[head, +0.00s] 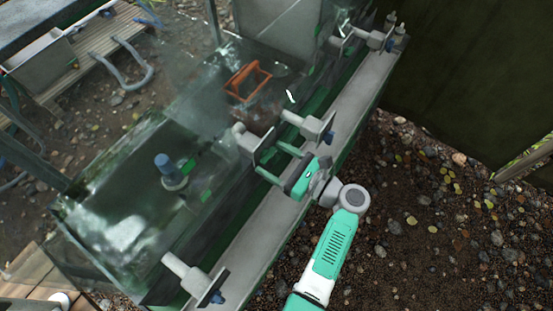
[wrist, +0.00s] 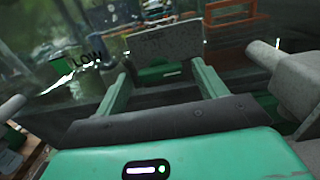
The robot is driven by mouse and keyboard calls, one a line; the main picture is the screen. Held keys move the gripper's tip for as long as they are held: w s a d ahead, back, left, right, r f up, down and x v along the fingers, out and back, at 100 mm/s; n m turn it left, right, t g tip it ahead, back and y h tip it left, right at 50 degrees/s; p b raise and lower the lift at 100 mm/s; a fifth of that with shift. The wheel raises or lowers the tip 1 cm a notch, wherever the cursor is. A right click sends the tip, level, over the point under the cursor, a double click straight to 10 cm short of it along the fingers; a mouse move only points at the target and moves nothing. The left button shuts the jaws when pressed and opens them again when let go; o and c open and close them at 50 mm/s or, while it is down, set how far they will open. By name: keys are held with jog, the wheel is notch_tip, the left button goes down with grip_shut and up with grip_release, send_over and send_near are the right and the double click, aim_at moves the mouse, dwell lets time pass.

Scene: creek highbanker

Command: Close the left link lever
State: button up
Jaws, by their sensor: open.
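Several grey link fittings with round stubs and flat plates sit along the trough's near rail. One is at the lower left (head: 186,272), one at the middle (head: 308,126) and one near the top (head: 375,39). A flat grey plate (head: 262,147) with a round stub is just ahead of my gripper (head: 268,158). In the wrist view, this plate (wrist: 165,42) stands between and beyond my fingertips (wrist: 160,76), with a gap on both sides. My gripper is open and empty. I cannot tell from labels which part is the left link lever.
A grey stub fitting (wrist: 295,80) stands close at the right in the wrist view. An orange frame (head: 248,82) and a blue-capped post (head: 170,170) are inside the glassy trough. Gravel ground (head: 430,230) at the right is open.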

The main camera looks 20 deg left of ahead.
jog(key=c, duration=1)
jog(key=shift+n, duration=0.3)
jog(key=n+b, duration=0.1)
jog(key=n, duration=0.3)
jog(key=shift+f, duration=0.1)
jog(key=n+b, duration=0.2)
jog(key=n, duration=0.3)
jog(key=shift+n+b, duration=2.6)
jog(key=shift+n, duration=1.5)
jog(key=o, duration=1)
